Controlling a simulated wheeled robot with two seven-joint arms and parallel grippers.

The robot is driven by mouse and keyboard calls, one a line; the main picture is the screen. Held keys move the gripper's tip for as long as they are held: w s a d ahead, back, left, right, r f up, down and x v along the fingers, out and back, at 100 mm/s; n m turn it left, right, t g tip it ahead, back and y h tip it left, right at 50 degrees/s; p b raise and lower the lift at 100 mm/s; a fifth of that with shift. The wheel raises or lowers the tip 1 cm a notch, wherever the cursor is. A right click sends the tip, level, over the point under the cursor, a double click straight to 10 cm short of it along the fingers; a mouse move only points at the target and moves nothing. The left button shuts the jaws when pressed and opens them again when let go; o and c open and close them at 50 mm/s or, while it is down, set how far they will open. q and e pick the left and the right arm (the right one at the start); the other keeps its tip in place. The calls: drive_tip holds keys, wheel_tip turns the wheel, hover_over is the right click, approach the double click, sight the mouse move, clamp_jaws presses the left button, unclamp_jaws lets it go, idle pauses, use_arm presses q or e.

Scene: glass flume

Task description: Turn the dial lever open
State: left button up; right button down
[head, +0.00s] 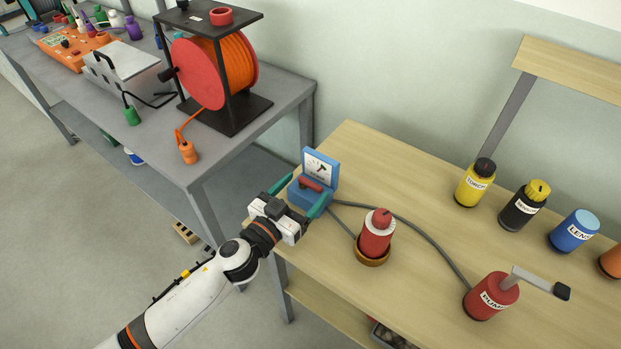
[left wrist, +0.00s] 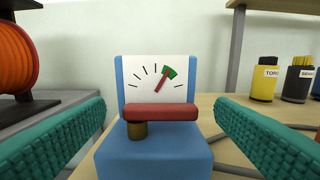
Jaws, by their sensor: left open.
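The dial unit is a blue box (head: 308,196) with a white dial face (head: 319,167) at the left corner of the wooden bench. In the left wrist view the dial face (left wrist: 155,80) shows black marks, a green sector and a red needle pointing up and right to it. A red lever (left wrist: 161,112) lies level across the front, with a brass pivot (left wrist: 137,130) under its left end; the lever also shows in the head view (head: 310,184). My left gripper (head: 299,196) is open, its teal fingers on either side of the box, apart from the lever. My right gripper is out of view.
A red bottle in a brown ring (head: 375,238) and a red pump (head: 491,296) with a grey handle stand to the right, with a grey hose (head: 419,227) on the bench. Several labelled jars stand at the back right. A cable reel (head: 213,72) is on the grey bench.

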sight(308, 185)
use_arm(q)
drive_tip(key=shift+x, duration=1.7)
drive_tip(key=c, duration=1)
